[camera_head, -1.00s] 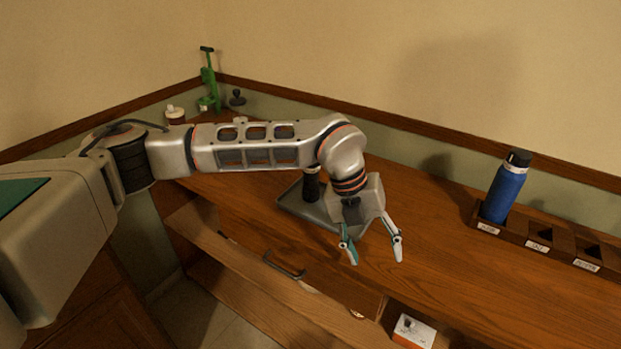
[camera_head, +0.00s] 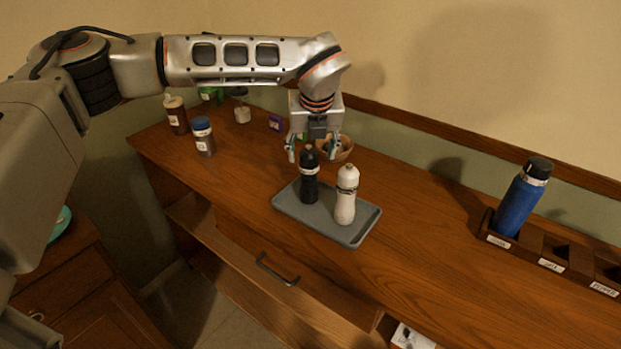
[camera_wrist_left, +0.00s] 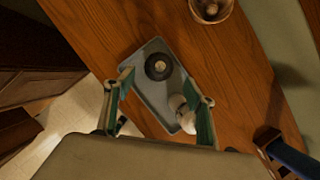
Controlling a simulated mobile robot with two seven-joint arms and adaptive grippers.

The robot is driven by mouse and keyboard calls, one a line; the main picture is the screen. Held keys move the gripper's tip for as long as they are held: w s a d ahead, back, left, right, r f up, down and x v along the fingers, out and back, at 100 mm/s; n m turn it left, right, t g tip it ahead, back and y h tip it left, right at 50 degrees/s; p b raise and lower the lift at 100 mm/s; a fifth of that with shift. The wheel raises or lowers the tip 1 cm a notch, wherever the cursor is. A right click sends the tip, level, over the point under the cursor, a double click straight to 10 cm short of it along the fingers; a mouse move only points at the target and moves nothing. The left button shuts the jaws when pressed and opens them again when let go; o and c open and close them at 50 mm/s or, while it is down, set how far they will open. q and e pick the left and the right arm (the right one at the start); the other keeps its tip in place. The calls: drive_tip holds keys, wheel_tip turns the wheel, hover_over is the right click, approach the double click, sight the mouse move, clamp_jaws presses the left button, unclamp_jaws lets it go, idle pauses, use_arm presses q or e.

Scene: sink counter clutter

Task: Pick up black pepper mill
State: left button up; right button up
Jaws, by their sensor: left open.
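The black pepper mill (camera_head: 309,178) stands upright on a grey tray (camera_head: 357,236) on the wooden counter. A white mill (camera_head: 346,196) stands beside it, to the right, on the same tray. My left gripper (camera_head: 312,153) is open and empty, with its fingers apart at about the height of the black mill's top in the head view. In the left wrist view, the black mill (camera_wrist_left: 159,66) is seen from above, ahead of and between the spread fingers (camera_wrist_left: 160,88). The white mill (camera_wrist_left: 181,108) is close to the right finger, partly hidden by it. My right gripper is not in view.
A wooden bowl (camera_head: 338,149) sits behind the mills. A blue-lidded jar (camera_head: 203,137) and a brown bottle (camera_head: 176,115) stand at the back left. A blue bottle (camera_head: 520,199) stands in a labelled rack (camera_head: 530,252) at right. A drawer is open below the counter.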

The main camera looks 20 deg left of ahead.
sight(309, 164)
use_arm(q)
drive_tip(key=x, duration=0.2)
drive_tip(key=p+x, duration=0.1)
drive_tip(key=x, duration=0.3)
drive_tip(key=shift+w+a+f, duration=0.15)
drive_tip(key=shift+a+f, duration=0.05)
drive_tip(key=shift+a, duration=0.1)
clamp_jaws()
